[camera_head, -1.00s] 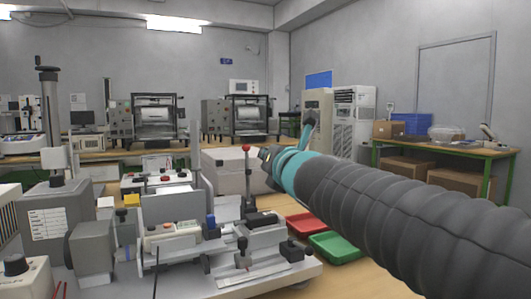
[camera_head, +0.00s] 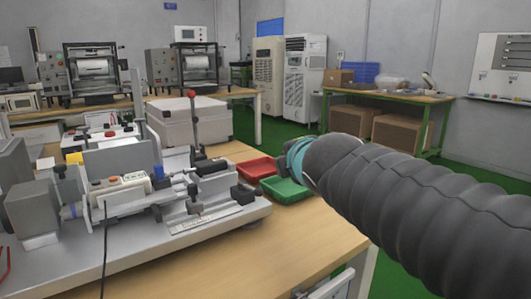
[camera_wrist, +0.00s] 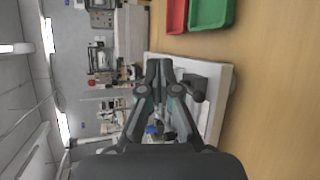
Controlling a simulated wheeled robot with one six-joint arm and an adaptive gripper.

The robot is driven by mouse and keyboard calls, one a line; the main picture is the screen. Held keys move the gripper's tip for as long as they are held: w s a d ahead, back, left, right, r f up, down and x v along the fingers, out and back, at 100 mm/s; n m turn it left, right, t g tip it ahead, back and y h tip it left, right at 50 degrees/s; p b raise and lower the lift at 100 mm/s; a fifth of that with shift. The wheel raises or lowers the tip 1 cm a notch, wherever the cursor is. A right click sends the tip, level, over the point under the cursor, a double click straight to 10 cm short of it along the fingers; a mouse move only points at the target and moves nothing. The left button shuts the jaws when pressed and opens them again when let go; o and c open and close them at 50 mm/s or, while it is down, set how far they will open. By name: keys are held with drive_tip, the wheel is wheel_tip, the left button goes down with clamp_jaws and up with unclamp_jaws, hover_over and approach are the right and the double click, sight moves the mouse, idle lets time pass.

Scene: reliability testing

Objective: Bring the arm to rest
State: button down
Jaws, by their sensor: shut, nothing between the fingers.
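My arm (camera_head: 390,195), in a dark ribbed sleeve with a teal band, reaches in from the right in the head view. Its end is over the wooden table, near the red and green trays. My gripper (camera_wrist: 160,72) shows in the wrist view, with its dark fingertips together and nothing between them. The wrist view is turned sideways, and the test machine (camera_wrist: 222,100) appears beyond the fingers. The gripper's fingers are hidden in the head view behind the arm.
The test machine (camera_head: 60,277) fills the left of the wooden table (camera_head: 270,255). A green-framed table (camera_head: 405,97) with boxes stands behind. Bare tabletop lies in front.

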drive_tip(key=s+d+f+m+g+h, duration=0.1)
drive_tip(key=s+d+f+m+g, duration=0.3)
drive_tip(key=s+f+m, duration=0.7)
drive_tip(key=s+d+f+m+g+h, duration=0.1)
drive_tip(key=s+d+f+m+g, duration=0.3)
drive_tip(key=s+d+f+m, duration=0.3)
drive_tip(key=s+f+m, duration=0.4)
drive_tip(key=f, duration=0.2)
drive_tip(key=shift+s+d+m+g+h, duration=0.3)
drive_tip(key=shift+s+d+g, duration=0.05)
drive_tip(key=shift+s+g, duration=0.05)
